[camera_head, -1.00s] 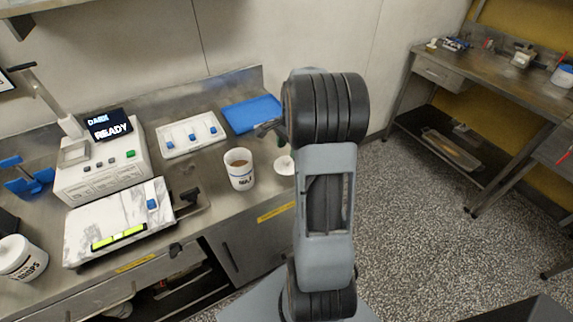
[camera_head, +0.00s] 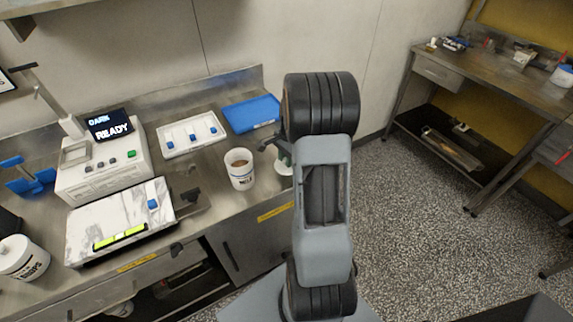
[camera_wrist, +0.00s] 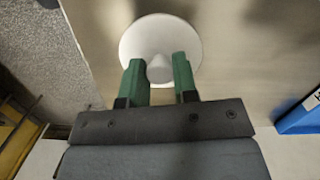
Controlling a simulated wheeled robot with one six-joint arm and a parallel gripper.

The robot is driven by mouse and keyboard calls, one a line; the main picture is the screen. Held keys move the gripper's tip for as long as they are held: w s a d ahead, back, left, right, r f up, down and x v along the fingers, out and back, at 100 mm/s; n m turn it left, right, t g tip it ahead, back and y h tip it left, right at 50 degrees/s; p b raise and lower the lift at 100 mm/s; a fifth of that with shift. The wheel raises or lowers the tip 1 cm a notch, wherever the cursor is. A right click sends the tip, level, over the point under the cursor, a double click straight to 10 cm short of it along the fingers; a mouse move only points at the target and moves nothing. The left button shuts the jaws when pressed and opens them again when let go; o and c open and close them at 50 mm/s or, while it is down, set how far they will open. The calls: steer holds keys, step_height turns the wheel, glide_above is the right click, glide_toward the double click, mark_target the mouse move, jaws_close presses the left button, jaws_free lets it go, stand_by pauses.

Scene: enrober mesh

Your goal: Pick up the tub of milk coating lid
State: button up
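The lid (camera_wrist: 160,30) is a round white disc with a small knob (camera_wrist: 160,69) at its centre, lying on the steel counter. In the head view the lid (camera_head: 283,168) shows at the counter's front right, partly hidden by my gripper and arm. My gripper (camera_wrist: 160,61) has its two green fingers apart, one on each side of the knob, over the lid's near half. The gap is narrow, and I cannot tell whether the fingers touch the knob. An uncovered white tub (camera_head: 240,173) with a brown coating and a partly readable label stands upright left of the lid.
A blue tray (camera_head: 250,114) lies behind the lid, and a white tray (camera_head: 190,136) with blue-tipped pieces lies behind the tub. A machine reading READY (camera_head: 102,170), a marble slab (camera_head: 120,218) and another white tub (camera_head: 22,258) stand further left.

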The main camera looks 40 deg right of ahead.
steer(key=c, duration=0.4)
steer(key=shift+r, duration=0.1)
